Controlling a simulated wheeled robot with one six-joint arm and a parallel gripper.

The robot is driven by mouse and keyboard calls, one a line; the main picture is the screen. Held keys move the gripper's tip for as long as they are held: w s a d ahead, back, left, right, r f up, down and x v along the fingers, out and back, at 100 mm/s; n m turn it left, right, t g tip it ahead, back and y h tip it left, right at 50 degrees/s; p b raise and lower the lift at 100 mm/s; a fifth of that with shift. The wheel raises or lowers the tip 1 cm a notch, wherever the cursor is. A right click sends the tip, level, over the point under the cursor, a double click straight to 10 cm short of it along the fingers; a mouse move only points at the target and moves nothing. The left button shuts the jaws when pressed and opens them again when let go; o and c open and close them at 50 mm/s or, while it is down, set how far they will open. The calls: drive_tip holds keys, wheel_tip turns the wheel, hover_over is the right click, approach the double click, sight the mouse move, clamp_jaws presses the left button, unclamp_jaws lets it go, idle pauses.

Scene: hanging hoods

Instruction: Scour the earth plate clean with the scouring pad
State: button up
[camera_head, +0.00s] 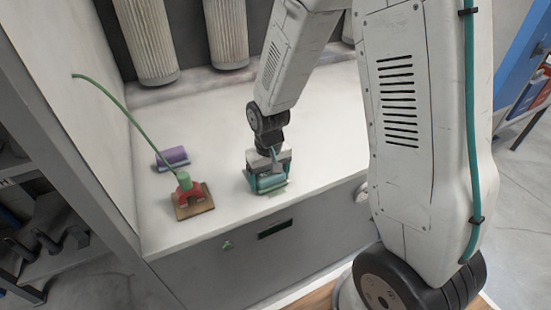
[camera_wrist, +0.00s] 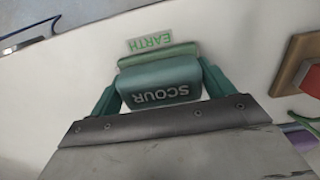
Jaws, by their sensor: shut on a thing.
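My gripper (camera_head: 267,178) is low over the white bench and shut on the green scouring pad (camera_head: 269,184). In the wrist view the pad (camera_wrist: 160,88) reads SCOUR and sits between the two green fingers of my gripper (camera_wrist: 162,80). A small green EARTH label (camera_wrist: 149,42) lies on the bench just beyond the pad; it also shows faintly in the head view (camera_head: 279,193). No bare earth plate shows beside the label; the area under the pad is hidden. I cannot tell whether the pad touches the surface.
A red clamp (camera_head: 187,189) with a green cable (camera_head: 115,100) sits on a brown block (camera_head: 194,205) left of my gripper. A purple roll-shaped thing (camera_head: 173,158) lies behind it. Pleated filters (camera_head: 148,40) hang at the back. The bench right of my gripper is clear.

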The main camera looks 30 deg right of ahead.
drive_tip(key=shift+r, duration=4.05)
